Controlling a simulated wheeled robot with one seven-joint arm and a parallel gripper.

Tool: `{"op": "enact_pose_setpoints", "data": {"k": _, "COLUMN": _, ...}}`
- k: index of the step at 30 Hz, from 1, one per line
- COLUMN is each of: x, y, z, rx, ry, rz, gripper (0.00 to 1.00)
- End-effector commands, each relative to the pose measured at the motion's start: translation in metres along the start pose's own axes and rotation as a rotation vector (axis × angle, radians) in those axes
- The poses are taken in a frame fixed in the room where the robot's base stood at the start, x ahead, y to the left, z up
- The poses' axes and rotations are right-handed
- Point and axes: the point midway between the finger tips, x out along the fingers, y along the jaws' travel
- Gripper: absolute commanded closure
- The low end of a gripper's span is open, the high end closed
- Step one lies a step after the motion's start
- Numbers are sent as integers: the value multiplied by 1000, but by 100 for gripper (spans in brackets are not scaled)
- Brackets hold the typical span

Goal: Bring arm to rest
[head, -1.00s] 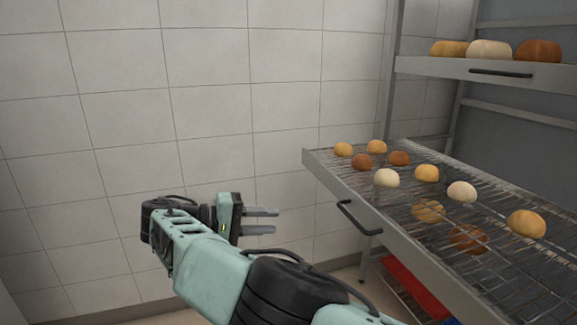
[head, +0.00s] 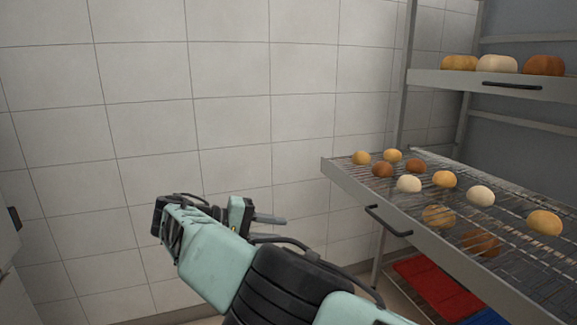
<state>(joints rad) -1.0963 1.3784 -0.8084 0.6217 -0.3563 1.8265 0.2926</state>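My gripper (head: 268,219) is in the lower middle of the head view, at the end of my green arm, in front of the tiled wall. Its grey fingers point right, toward the rack. One finger shows clearly; the other is mostly hidden behind my arm, so the gap between them cannot be judged. I see nothing held at the visible fingertip. The gripper is apart from the rack, to the left of its pulled-out wire shelf (head: 345,182).
Several buns, pale to brown, lie on the wire shelf, which has a dark handle (head: 388,222). Three buns sit on the upper shelf (head: 440,78). Red (head: 432,283) and blue (head: 487,317) items lie below. A pale tiled wall (head: 130,130) stands behind my arm.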

Motion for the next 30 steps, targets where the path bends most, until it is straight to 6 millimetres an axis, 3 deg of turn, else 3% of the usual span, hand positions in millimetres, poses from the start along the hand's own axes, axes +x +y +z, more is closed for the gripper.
{"op": "enact_pose_setpoints", "data": {"k": 10, "x": 59, "y": 20, "z": 2, "rx": -77, "ry": -97, "rz": -240, "gripper": 72}}
{"op": "enact_pose_setpoints", "data": {"k": 16, "x": 97, "y": 25, "z": 24, "rx": -143, "ry": -144, "rz": -494, "gripper": 72}}
{"op": "enact_pose_setpoints", "data": {"k": 22, "x": 106, "y": 23, "z": 79, "rx": -217, "ry": -126, "rz": -828, "gripper": 72}}
{"op": "enact_pose_setpoints", "data": {"k": 26, "x": 94, "y": 24, "z": 125, "rx": -249, "ry": -74, "rz": -1010, "gripper": 72}}
{"op": "enact_pose_setpoints", "data": {"k": 30, "x": 74, "y": 27, "z": 184, "rx": -271, "ry": 8, "rz": -1162, "gripper": 72}}
